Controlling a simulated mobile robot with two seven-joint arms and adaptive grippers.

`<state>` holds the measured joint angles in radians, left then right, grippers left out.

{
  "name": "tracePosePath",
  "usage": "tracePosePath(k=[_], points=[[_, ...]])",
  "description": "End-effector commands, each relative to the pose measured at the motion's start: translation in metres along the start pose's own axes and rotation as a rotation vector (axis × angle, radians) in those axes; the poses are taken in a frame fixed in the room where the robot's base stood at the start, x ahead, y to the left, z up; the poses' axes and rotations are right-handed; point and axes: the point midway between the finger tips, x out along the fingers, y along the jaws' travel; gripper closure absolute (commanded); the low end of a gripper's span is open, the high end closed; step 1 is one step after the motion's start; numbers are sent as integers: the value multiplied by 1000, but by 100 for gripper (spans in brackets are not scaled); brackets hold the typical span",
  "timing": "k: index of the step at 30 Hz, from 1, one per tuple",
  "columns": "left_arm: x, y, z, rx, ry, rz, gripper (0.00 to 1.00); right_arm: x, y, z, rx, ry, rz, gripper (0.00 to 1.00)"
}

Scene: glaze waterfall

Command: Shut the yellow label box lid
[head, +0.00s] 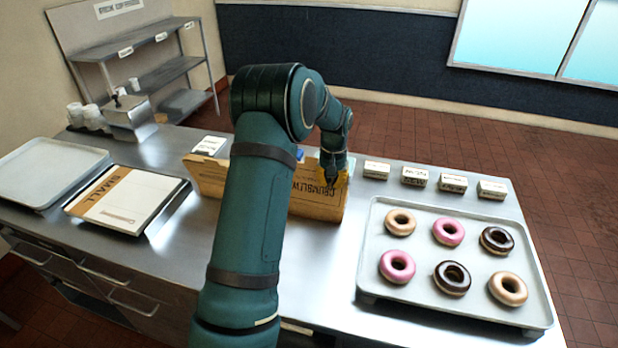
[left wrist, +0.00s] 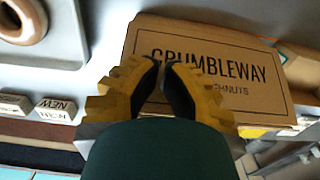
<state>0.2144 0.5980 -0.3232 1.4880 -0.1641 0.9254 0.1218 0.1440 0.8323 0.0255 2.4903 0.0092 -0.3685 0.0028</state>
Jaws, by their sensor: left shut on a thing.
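A brown cardboard box (head: 215,176) stands on the steel counter, mostly behind my left arm. Its lid panel (head: 315,202) stands raised, with upside-down "CRUMBLEWAY" print facing the camera. In the left wrist view the lid (left wrist: 245,92) fills the middle and its print reads upright. My left gripper (head: 334,178) has yellow fingers and is at the lid's far edge, toward its right end. In the left wrist view my left gripper (left wrist: 165,68) has its fingertips close together, shut on the lid. A small yellow patch (left wrist: 252,132) shows below the lid there. The box's inside is hidden. My right gripper is not in view.
A tray (head: 372,245) of several doughnuts lies right of the box. Small label blocks (head: 413,177) line the counter's back edge. A flat carton marked "SMALL" (head: 125,198) and an empty tray (head: 45,170) lie to the left. A metal dispenser (head: 132,120) stands behind them.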

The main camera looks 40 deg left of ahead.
Motion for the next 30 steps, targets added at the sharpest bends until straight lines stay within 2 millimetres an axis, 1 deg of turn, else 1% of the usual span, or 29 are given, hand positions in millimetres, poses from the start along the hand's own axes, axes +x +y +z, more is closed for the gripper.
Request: tracePosePath(k=[18, 30], points=[[-1, 0, -28, -1, 1, 0, 100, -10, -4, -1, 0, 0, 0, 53], [0, 0, -28, -1, 1, 0, 100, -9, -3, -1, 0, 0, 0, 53]])
